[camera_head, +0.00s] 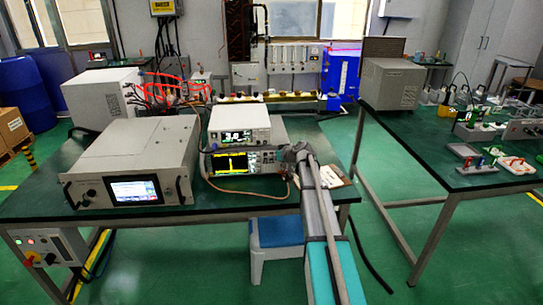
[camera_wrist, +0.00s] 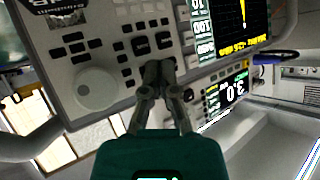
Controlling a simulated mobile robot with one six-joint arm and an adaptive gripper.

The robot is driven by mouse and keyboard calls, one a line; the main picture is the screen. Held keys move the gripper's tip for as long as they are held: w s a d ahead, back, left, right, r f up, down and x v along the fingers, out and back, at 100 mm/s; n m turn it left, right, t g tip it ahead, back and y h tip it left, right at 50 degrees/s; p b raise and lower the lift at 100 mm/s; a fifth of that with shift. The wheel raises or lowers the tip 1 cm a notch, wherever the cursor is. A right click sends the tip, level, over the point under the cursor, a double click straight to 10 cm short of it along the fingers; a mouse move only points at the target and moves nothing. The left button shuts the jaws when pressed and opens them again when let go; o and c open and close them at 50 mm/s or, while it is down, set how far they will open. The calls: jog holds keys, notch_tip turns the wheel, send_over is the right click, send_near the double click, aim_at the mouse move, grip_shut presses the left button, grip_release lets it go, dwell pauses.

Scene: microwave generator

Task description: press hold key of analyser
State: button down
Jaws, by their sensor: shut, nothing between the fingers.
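The analyser (camera_head: 232,163) is the lower of two stacked instruments on the near bench, with a yellow trace on its dark screen. In the wrist view its front panel fills the upper part, turned over, with the screen (camera_wrist: 243,25), a round knob (camera_wrist: 96,88) and several small dark keys (camera_wrist: 141,46). The key labels are too small to read, so I cannot tell which is the hold key. My gripper (camera_wrist: 160,66) is shut and empty, its fingertips just in front of the panel by two larger dark keys. Whether they touch the panel cannot be told.
A white instrument (camera_head: 240,122) reading about 3.0 sits on the analyser. A large grey unit with a screen (camera_head: 135,190) stands at its left. A tan cable (camera_head: 245,190) loops in front of the analyser. A blue stool (camera_head: 278,232) is by the bench's front edge.

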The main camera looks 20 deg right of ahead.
jog(key=shift+s+a, duration=0.15)
jog(key=shift+s, duration=0.45)
jog(key=shift+s+a, duration=0.2)
jog(key=shift+s, duration=0.6)
jog(key=shift+s+a, duration=0.25)
jog(key=shift+s, duration=0.6)
jog(key=shift+s+a, duration=0.2)
jog(key=shift+s, duration=0.6)
jog(key=s+a+g+p, duration=0.4)
jog(key=s+a, duration=0.4)
jog(key=a, duration=0.2)
jog(key=s+a+m+g+h+p, duration=0.1)
jog(key=s+a+g+h+p, duration=0.1)
jog(key=s, duration=1)
jog(key=s+a+r+g+h+p, duration=0.1)
jog(key=s+a+g+h+p, duration=0.1)
jog(key=s+a+g+p, duration=0.2)
jog(key=s+a+g, duration=0.1)
jog(key=s+a, duration=0.2)
jog(key=s, duration=0.5)
jog(key=shift+m+h+p, duration=0.4)
jog(key=shift+a+f, duration=0.1)
